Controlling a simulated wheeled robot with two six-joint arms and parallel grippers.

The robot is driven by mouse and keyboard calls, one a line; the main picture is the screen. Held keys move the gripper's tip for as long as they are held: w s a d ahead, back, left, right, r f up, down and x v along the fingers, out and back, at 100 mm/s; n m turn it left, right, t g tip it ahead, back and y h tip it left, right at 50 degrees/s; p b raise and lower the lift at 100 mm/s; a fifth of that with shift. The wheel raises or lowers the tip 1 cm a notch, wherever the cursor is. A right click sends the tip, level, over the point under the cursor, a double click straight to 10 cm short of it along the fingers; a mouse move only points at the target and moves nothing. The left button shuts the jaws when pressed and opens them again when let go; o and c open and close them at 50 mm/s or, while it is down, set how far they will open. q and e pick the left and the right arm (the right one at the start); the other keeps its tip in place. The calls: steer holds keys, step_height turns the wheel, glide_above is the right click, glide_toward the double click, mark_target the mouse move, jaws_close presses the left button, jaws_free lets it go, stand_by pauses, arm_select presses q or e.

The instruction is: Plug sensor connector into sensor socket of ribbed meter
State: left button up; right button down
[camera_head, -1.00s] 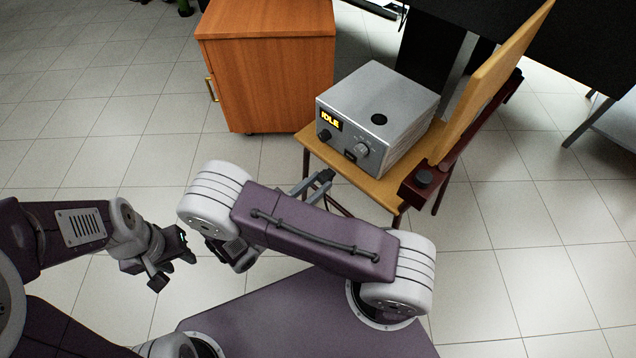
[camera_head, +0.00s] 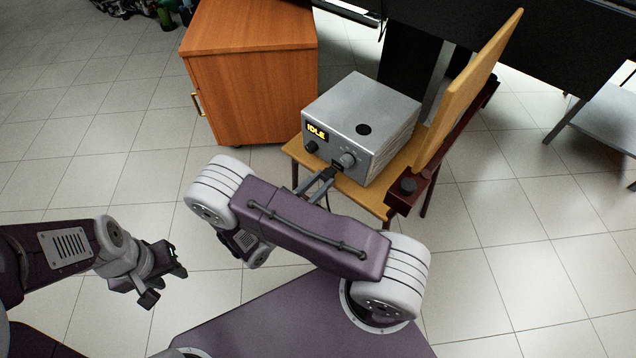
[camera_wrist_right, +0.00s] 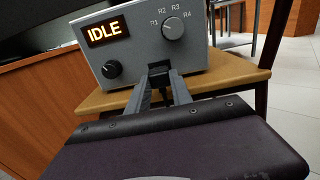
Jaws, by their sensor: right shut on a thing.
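The ribbed meter (camera_head: 365,105) is a grey box with ribbed sides, standing on a wooden chair. Its front has a lit IDLE display, also clear in the right wrist view (camera_wrist_right: 107,31), and two knobs. My right gripper (camera_head: 327,174) is shut on the black sensor connector (camera_wrist_right: 159,72), at the lower middle of the meter's front. The connector looks very close to or touching the panel. The sensor socket is hidden behind it, so I cannot tell how deep it sits. My left gripper (camera_head: 166,276) is open and empty over the floor at the left.
The chair seat (camera_wrist_right: 222,72) has a little bare room around the meter, and its backrest (camera_head: 465,85) rises on the right. A wooden cabinet (camera_head: 250,85) stands behind on the left.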

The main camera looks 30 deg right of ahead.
steer(key=shift+x, duration=0.75)
stand_by(0.3)
steer(key=shift+w+d+p, duration=0.2)
steer(key=shift+d+p, duration=0.1)
steer(key=shift+d, duration=0.15)
steer(key=c, duration=1.1)
jaws_free()
steer(key=shift+o, duration=0.2)
steer(key=shift+s+a+r+p, duration=0.1)
steer(key=shift+a+p, duration=0.2)
steer(key=shift+a, duration=0.05)
steer(key=p+v, duration=0.2)
steer(key=v, duration=1)
steer(key=shift+a, duration=0.15)
